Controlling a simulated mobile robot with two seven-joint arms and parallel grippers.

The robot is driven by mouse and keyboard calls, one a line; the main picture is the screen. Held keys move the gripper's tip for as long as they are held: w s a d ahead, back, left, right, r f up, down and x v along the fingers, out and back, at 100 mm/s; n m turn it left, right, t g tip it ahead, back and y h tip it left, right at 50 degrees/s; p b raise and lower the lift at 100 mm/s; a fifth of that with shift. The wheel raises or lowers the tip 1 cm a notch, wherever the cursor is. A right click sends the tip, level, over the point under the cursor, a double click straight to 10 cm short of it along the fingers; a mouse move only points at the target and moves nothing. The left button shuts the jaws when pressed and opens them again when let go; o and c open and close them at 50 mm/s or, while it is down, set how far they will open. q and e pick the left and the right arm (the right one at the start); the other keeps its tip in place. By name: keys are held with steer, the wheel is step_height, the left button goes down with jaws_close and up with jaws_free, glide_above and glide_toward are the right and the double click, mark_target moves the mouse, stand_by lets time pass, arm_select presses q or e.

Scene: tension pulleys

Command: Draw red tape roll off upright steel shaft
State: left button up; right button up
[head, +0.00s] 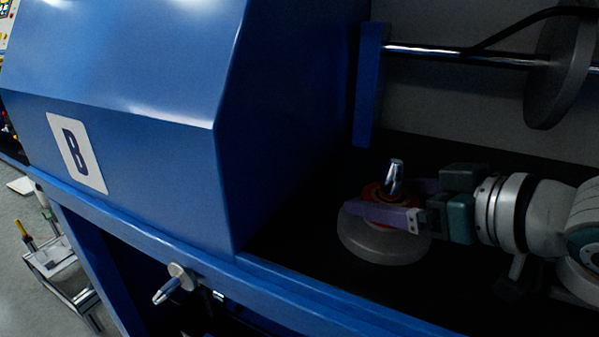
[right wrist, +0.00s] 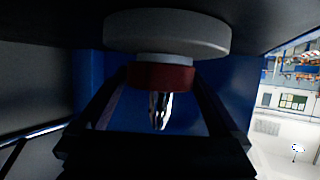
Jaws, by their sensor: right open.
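The red tape roll (head: 373,191) sits low around the upright steel shaft (head: 395,176), above a pale round disc (head: 372,246). My right gripper (head: 371,198) reaches in from the right, its purple fingers on either side of the roll. In the right wrist view the picture is turned over: the red roll (right wrist: 161,76) hangs below the pale disc (right wrist: 168,34), and the shaft tip (right wrist: 160,108) pokes out beyond it. The open fingers (right wrist: 158,100) stand either side, with visible gaps to the roll. My left gripper is not in view.
A blue machine housing (head: 120,70) marked B stands left of the shaft, its side wall close by. A blue front rail (head: 290,288) runs below. A horizontal steel bar (head: 430,49) with a grey disc (head: 558,70) is at the upper right.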

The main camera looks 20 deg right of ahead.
mark_target(402, 171)
steer(key=shift+c, duration=0.2)
steer(key=c, duration=1.3)
steer(key=shift+o, duration=0.2)
steer(key=shift+r, duration=0.1)
steer(key=shift+r+p, duration=0.4)
steer(key=shift+p, duration=0.2)
steer(key=shift+r+p, duration=1.1)
steer(key=shift+p, duration=0.25)
steer(key=shift+r+p, duration=0.2)
steer(key=shift+p, duration=0.1)
steer(key=shift+a+p, duration=0.1)
steer(key=shift+p, duration=0.25)
